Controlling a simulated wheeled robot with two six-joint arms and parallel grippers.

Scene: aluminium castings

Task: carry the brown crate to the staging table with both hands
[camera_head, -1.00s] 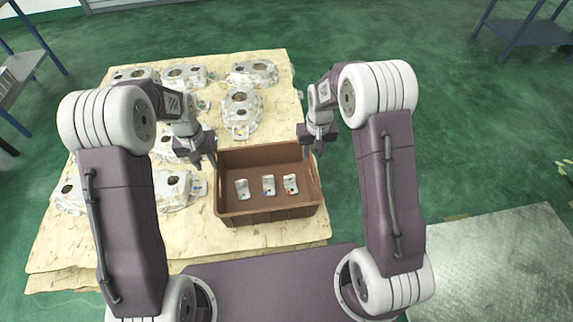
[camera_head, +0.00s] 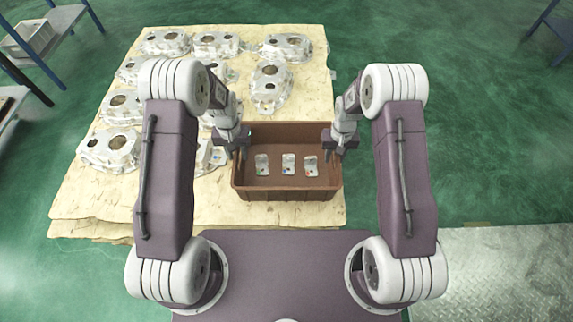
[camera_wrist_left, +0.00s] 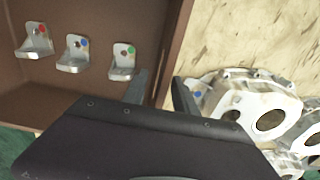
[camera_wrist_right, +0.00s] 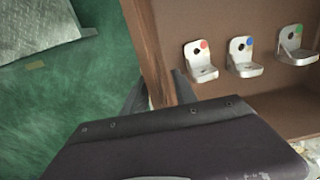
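The brown crate (camera_head: 288,194) stands upright on the sheet-covered pallet, near its front right corner. Three small metal brackets with coloured dots, among them the middle bracket (camera_head: 288,164), stand inside it. My left gripper (camera_head: 237,153) is at the crate's left wall. In the left wrist view its fingers (camera_wrist_left: 161,92) are apart, one on each side of the wall rim (camera_wrist_left: 172,50). My right gripper (camera_head: 334,149) is at the right wall. In the right wrist view its fingers (camera_wrist_right: 159,92) also straddle the wall (camera_wrist_right: 142,40). I see no clear grip. The staging table is not identifiable.
Several aluminium castings (camera_head: 270,88) lie on the pallet (camera_head: 195,210) behind and left of the crate. Blue-legged shelving (camera_head: 40,45) stands at the far left, another blue-legged table (camera_head: 555,30) at the far right. The green floor (camera_head: 480,150) at right is clear, with a metal plate (camera_head: 510,270) nearer.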

